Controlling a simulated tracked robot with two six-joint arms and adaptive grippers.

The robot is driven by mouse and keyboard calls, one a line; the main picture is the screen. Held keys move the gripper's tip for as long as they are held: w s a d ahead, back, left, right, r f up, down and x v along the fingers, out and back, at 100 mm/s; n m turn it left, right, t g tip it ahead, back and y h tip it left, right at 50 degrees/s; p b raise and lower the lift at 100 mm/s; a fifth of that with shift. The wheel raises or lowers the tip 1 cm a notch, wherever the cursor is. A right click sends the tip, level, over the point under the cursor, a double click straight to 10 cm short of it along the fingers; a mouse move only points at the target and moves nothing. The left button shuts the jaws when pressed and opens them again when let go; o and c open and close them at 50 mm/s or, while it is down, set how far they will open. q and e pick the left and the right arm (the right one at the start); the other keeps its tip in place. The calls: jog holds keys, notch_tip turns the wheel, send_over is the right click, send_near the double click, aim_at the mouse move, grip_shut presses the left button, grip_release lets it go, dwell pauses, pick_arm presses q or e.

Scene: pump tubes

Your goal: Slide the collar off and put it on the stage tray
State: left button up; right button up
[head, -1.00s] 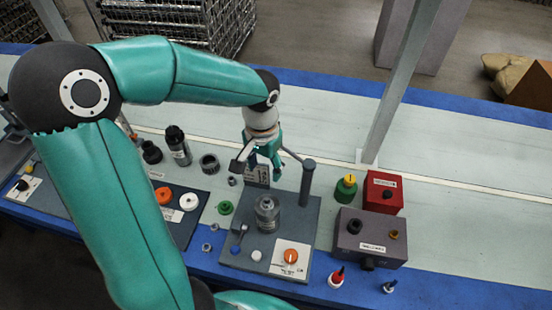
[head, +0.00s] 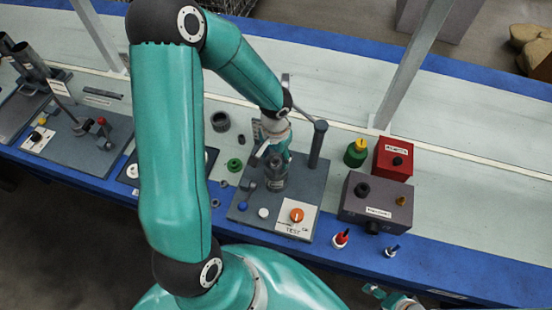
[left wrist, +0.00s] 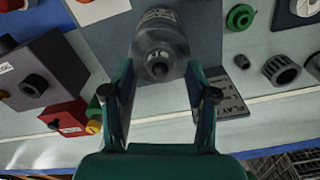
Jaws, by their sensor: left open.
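A grey pump cylinder (head: 274,183) with a lighter label band stands upright on a dark grey test plate (head: 240,212). In the left wrist view, the cylinder (left wrist: 160,38) shows from above with a dark knob at its top. My left gripper (left wrist: 158,68) is open, its fingers spread to both sides of the cylinder's top and nothing clasped. In the head view the left gripper (head: 273,155) hides part of the cylinder. I cannot make out the collar as a separate part or tell which surface is the stage tray. My right gripper (head: 400,301) only peeks in at the bottom edge.
A dark post (head: 318,145) stands right behind the cylinder. A grey box (head: 375,200), a red box (head: 393,158) and a green-yellow knob (head: 356,152) are to the right. A grey ring (head: 220,121) and a green ring (head: 235,165) lie to the left.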

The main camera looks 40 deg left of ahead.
pick_arm(q)
jog(key=shift+f, duration=0.75)
jog(key=shift+c, duration=0.3)
grip_shut()
jog(key=shift+r+p, duration=0.35)
jog(key=shift+r, duration=0.45)
dwell(0.4)
jog(key=shift+r+p, duration=1.45)
jog(key=shift+r, duration=0.7)
jog(key=shift+w, duration=0.1)
